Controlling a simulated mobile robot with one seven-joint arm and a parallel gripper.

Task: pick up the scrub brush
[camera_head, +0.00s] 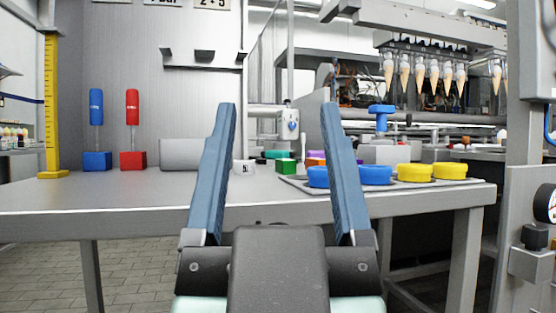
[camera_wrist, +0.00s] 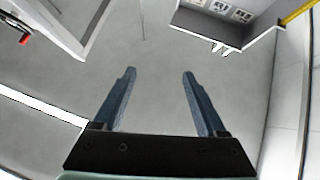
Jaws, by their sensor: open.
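I cannot make out a scrub brush for certain in either view. My gripper (camera_head: 278,105) is open and empty, its two blue fingers spread wide in front of the table (camera_head: 120,196). In the wrist view my gripper (camera_wrist: 158,73) is also open, with only plain grey surface between the fingers. A blue handle (camera_head: 96,106) and a red handle (camera_head: 132,106) stand upright on thin rods above a blue block (camera_head: 97,161) and a red block (camera_head: 132,160) at the table's left. The fingers hide parts of the table's middle.
A yellow upright post (camera_head: 51,105) stands at the table's left end. A grey block (camera_head: 180,154) lies left of my gripper. Blue discs (camera_head: 375,175) and yellow discs (camera_head: 414,172) sit on a tray at right. A blue-topped fixture (camera_head: 382,118) rises behind them. The table's front left is clear.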

